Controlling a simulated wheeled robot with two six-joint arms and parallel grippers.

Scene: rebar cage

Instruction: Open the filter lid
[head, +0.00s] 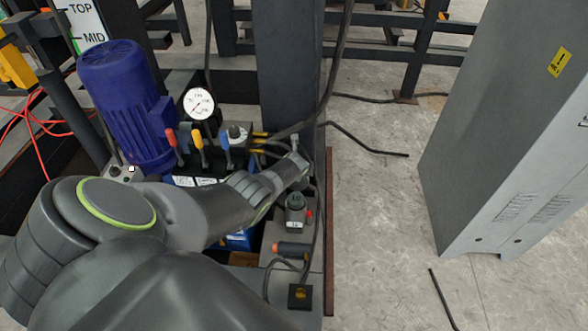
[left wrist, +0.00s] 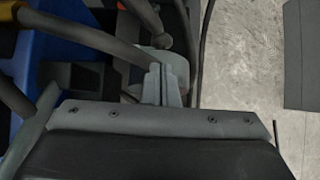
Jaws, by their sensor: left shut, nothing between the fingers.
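A small grey cylinder with a dark round cap (head: 295,201), which looks like the filter and its lid, stands on the hydraulic unit. The cap looks closed. My left gripper (head: 298,158) reaches over the unit, just beyond the cap in the head view. In the left wrist view its fingers (left wrist: 164,84) are shut together with nothing between them. My right gripper is in neither view.
A blue motor (head: 122,100), a pressure gauge (head: 199,103) and coloured levers (head: 200,146) stand beyond my left arm. Black hoses (head: 328,85) run close to the gripper. An orange-ended cylinder (head: 291,249) lies nearer. A grey cabinet (head: 500,130) stands right, past open floor.

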